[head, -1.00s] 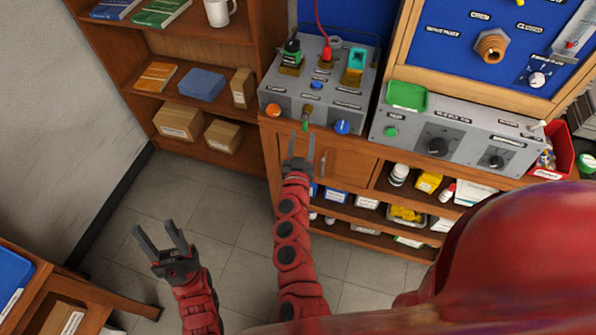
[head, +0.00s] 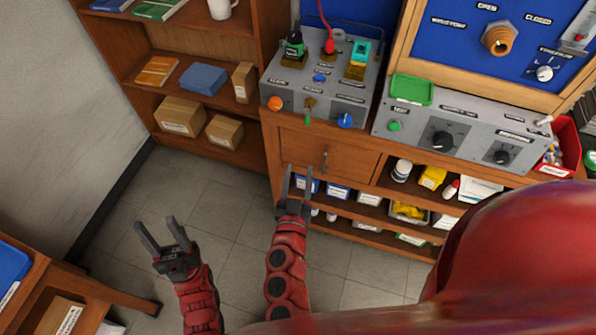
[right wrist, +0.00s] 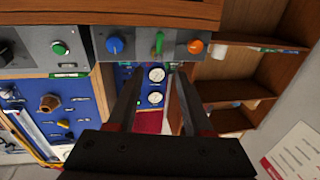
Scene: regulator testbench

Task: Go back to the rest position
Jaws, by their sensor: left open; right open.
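My left gripper (head: 161,236) is open and empty at the lower left of the head view, over the grey floor. My right gripper (head: 297,180) is open and empty in front of the wooden cabinet (head: 300,148), below the grey control box (head: 318,90) and apart from it. In the right wrist view, the right gripper's two dark fingers (right wrist: 155,90) stand apart with nothing between them.
A second grey box with black knobs (head: 455,140) stands to the right on the cabinet. Shelves (head: 225,90) with boxes are behind at left. A wooden table with a blue item (head: 12,268) is at lower left. Open floor (head: 220,190) lies between.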

